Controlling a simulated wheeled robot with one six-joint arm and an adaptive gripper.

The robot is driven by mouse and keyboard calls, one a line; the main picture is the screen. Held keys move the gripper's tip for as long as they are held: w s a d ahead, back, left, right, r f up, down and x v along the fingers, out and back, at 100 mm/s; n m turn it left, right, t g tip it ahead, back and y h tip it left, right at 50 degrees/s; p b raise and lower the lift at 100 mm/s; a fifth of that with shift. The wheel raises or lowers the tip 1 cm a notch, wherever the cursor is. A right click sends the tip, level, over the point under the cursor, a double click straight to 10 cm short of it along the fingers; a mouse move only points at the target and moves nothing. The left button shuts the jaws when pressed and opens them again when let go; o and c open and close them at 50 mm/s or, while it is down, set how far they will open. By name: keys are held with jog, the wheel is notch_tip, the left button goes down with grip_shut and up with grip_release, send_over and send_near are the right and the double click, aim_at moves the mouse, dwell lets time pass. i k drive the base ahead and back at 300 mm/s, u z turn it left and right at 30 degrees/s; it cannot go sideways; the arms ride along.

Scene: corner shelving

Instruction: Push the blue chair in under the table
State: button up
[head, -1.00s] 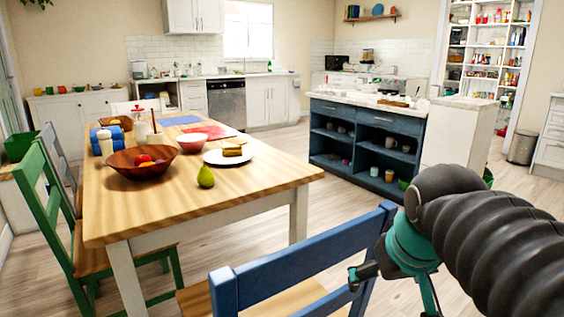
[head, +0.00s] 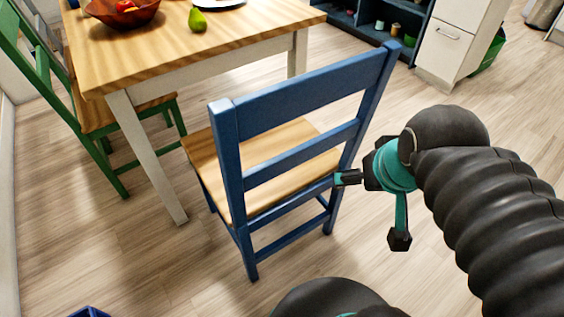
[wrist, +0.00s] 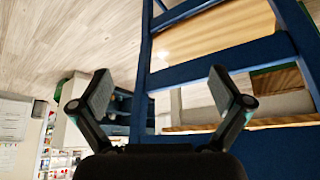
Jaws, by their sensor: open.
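The blue chair (head: 300,98) has a blue slatted back and a wooden seat (head: 272,160). It stands upright at the near end of the wooden table (head: 235,28), its back toward me and its seat facing the table. The seat's far edge is close to the table end but outside it. My gripper (head: 368,210) is open beside the right side of the chair back, close to its right post; I cannot tell if it touches. In the wrist view, my open gripper (wrist: 158,88) has nothing clearly between its fingers, with the chair's blue frame (wrist: 190,70) just beyond.
A green chair (head: 85,110) stands at the table's left side. A wooden fruit bowl (head: 122,12) and a green pear (head: 197,20) are on the table. Wooden floor right of the chair is clear.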

aim_at(258, 150)
jog(key=k, duration=1)
jog(key=u, duration=2.65)
jog(key=i, duration=0.45)
jog(key=z, duration=2.2)
